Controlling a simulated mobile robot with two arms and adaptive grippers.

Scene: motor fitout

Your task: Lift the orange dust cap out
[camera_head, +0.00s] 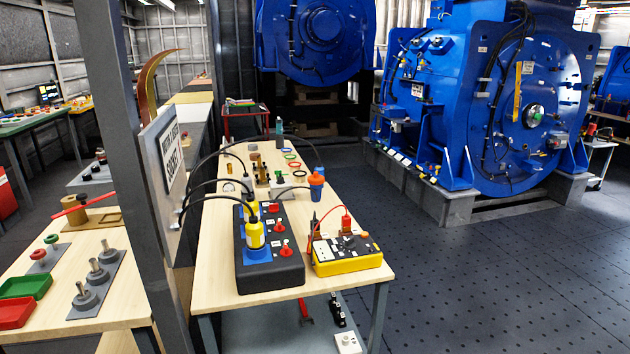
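A black panel box (270,276) at the table's front carries a yellow plug (254,234) in a blue socket and red caps (284,251). Neither of my grippers is in view.
A yellow-black meter (347,254) with a red lead sits at the table's front right. Black cables arch from a signed panel (171,155) on a grey post (130,150) over the table. Large blue motors (480,110) stand behind. The dark floor (480,280) at right is clear.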

